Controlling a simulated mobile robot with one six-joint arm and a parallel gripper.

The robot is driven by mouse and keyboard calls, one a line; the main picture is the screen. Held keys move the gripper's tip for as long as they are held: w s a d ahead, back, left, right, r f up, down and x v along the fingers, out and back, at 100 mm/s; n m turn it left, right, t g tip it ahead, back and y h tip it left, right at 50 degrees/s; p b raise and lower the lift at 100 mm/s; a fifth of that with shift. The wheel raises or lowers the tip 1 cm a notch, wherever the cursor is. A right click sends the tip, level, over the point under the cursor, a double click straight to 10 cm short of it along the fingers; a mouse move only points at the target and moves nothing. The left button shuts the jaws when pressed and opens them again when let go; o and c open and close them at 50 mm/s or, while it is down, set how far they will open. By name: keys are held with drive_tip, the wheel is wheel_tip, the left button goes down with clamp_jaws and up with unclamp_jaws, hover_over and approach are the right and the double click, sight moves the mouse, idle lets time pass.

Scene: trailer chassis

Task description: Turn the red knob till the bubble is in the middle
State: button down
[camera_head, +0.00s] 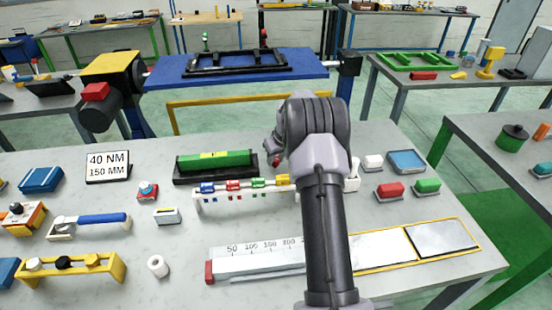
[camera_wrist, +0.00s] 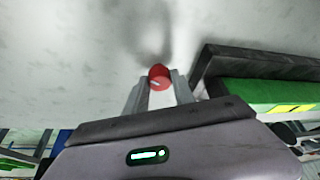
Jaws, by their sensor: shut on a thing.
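The red knob (camera_wrist: 159,72) shows between the two grey fingertips of my gripper (camera_wrist: 159,84) in the wrist view. It has a pale mark on its face. My gripper is shut on it. In the head view the knob (camera_head: 276,163) is a small red spot by my gripper (camera_head: 273,153), partly hidden by the wrist. The green level (camera_head: 195,161) lies in a dark holder (camera_head: 185,180), left of my gripper. Its yellow vial window (camera_head: 212,155) has a dark mark; the bubble's place is too small to tell. In the wrist view the window (camera_wrist: 291,108) is cut off at the right.
A white rack with coloured clips (camera_head: 222,199) stands close in front of the holder. A long ruler (camera_head: 262,262) lies nearer, partly behind my arm.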

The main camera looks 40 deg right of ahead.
drive_tip(key=m+h, duration=0.1)
drive_tip(key=m, duration=0.2)
drive_tip(key=shift+a+p, duration=0.1)
drive_tip(key=shift+p, duration=0.2)
drive_tip(key=c, duration=1.1)
unclamp_jaws()
drive_tip(key=shift+o, duration=0.2)
drive_tip(key=shift+g, duration=0.3)
drive_tip(key=p+v, duration=0.4)
drive_tip(key=v, duration=1.3)
drive_tip(key=shift+a, duration=0.3)
